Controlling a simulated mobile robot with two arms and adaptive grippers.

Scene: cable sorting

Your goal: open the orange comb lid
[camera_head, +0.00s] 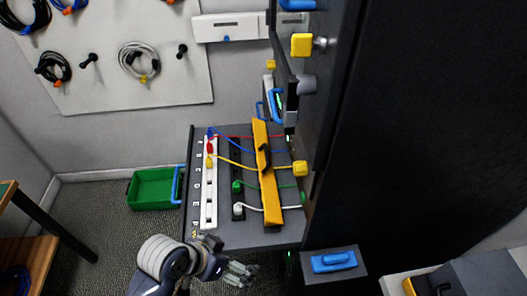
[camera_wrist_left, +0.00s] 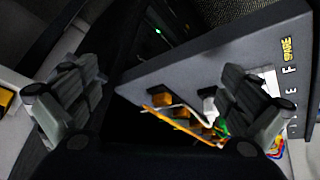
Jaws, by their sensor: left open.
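My left gripper (camera_head: 238,272) is open and empty, below the shelf's near edge in the picture and apart from the lid. In the left wrist view its two fingers (camera_wrist_left: 160,80) are spread wide. An orange strip (camera_wrist_left: 165,125) shows between them, but I cannot tell if it is the lid. My right gripper is not in view.
A white strip (camera_head: 208,215) and a black strip with plugs stand left of the lid. A tall dark cabinet (camera_head: 430,120) rises on the right. A yellow knob (camera_head: 300,168) is close beside the lid. A green bin (camera_head: 152,190) is on the floor at left.

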